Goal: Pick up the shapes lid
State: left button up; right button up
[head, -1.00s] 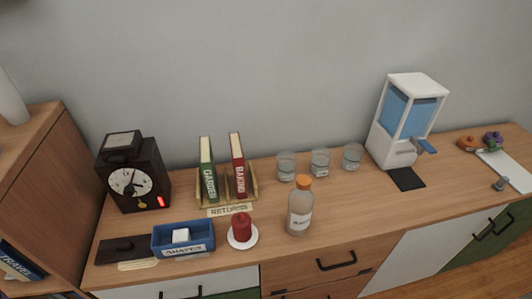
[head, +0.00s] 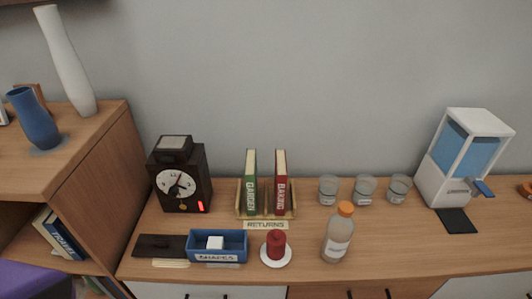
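A blue open box labelled SHAPES (head: 237,258) stands near the front edge of the wooden cabinet top, left of centre, in the head view. A white block (head: 215,242) sits inside it. A dark flat piece (head: 160,246) lies just left of the box; it may be the shapes lid, but I cannot tell for sure. The box has no lid on top. Neither of my grippers is in view.
A red candle on a white saucer (head: 276,262) is right of the box, then an orange-capped bottle (head: 338,238). A books holder (head: 265,214) stands behind. A taller shelf (head: 100,165) rises at left.

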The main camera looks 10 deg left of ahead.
aim_at(146, 245)
jog(key=k+u, duration=0.15)
jog(key=u, duration=1.3)
jog(key=j+z, duration=0.1)
jog(key=j, duration=0.25)
